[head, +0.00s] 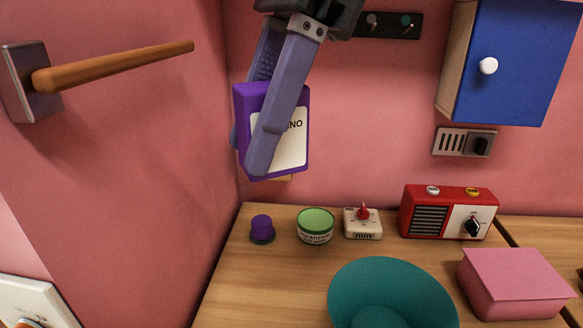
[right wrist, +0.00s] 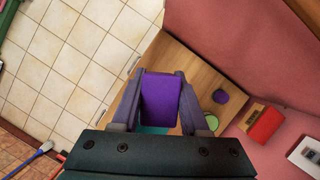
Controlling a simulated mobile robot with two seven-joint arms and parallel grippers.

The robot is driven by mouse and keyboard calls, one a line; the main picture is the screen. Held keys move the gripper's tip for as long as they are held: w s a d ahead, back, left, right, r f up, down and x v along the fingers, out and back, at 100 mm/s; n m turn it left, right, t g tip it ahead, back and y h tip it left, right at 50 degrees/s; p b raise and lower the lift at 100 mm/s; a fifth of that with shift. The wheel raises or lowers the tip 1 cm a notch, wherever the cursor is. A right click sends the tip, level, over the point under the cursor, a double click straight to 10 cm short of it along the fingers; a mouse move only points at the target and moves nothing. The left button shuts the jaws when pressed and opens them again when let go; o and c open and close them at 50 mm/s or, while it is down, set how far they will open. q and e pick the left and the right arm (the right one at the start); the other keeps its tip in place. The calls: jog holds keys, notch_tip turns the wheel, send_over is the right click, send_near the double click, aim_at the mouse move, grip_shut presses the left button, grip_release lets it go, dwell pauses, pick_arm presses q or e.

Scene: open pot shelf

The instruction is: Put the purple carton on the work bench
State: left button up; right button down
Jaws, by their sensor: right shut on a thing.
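The purple carton (head: 243,100) has a white label and is held upright by my right gripper (head: 255,150) in the head view, above the back left of the wooden work bench (head: 250,285). The gripper's two fingers lie on either side of it, and one covers part of the label. In the right wrist view the carton (right wrist: 160,97) sits between the fingers of my right gripper (right wrist: 160,85), with the bench (right wrist: 190,62) beyond it. The carton is clear of the bench top. My left gripper is not in view.
On the bench stand a small purple knob-like object (head: 262,228), a green-lidded tin (head: 316,226), a white timer (head: 363,222), a red radio (head: 425,212), a teal bowl (head: 385,285) and a pink box (head: 515,285). The front left of the bench is clear. A wooden peg (head: 115,68) juts from the left wall.

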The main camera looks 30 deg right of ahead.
jog(key=w+f+m+b, duration=0.1)
jog(key=f+b, duration=0.3)
jog(key=f, duration=0.5)
jog(key=w+a+f+m+t+b, duration=0.1)
jog(key=f+m+b, duration=0.2)
jog(key=f, duration=0.6)
jog(key=w+f+m+t+h+b, duration=0.1)
jog(key=f+b, duration=0.4)
jog(key=f, duration=0.5)
jog(key=shift+a+m, duration=0.25)
jog(key=shift+m, duration=0.25)
notch_tip(320, 180, down, 5)
jog(key=shift+f+b, duration=0.2)
jog(key=shift+b, duration=0.3)
jog(key=shift+f, duration=0.2)
jog(key=shift+c, duration=2.1)
grip_release()
jog(key=shift+r, duration=0.1)
